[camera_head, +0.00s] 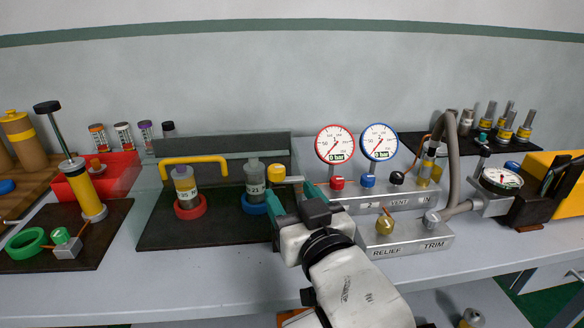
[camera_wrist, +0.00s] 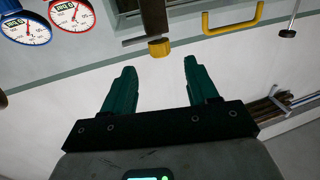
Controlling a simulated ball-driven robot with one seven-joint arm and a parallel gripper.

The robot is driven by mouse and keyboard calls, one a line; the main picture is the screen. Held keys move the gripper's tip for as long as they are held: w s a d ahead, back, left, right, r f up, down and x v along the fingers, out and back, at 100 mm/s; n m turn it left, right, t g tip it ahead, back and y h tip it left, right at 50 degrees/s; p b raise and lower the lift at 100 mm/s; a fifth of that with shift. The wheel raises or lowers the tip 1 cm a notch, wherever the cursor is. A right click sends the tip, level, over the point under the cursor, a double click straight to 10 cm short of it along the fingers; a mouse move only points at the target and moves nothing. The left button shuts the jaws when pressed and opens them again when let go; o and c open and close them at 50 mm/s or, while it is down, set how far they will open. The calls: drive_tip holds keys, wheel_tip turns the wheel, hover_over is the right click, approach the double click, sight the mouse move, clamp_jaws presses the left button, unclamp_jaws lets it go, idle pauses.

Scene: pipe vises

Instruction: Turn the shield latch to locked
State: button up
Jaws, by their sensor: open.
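The shield latch shows as a yellow knob (camera_head: 277,173) with a short grey bar reaching to its right, at the right end of the shield. In the wrist view the yellow knob (camera_wrist: 159,48) is ahead of the fingertips, roughly centred between them, with its bar toward the picture's left. The shield (camera_head: 222,155) is a see-through panel with a yellow handle (camera_head: 194,160). My gripper (camera_head: 292,196) is open and empty, just in front of and slightly below the latch; it also shows in the wrist view (camera_wrist: 160,68). No contact with the knob is visible.
A red gauge (camera_head: 335,143) and a blue gauge (camera_head: 379,141) stand right of the latch, above a grey valve block (camera_head: 415,243).

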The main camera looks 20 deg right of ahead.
sight(274, 165)
drive_tip(key=w, duration=0.7)
drive_tip(key=w+d+p, duration=0.1)
drive_tip(key=w, duration=0.3)
drive_tip(key=shift+r, duration=0.2)
drive_tip(key=shift+s, duration=0.1)
drive_tip(key=c, duration=0.9)
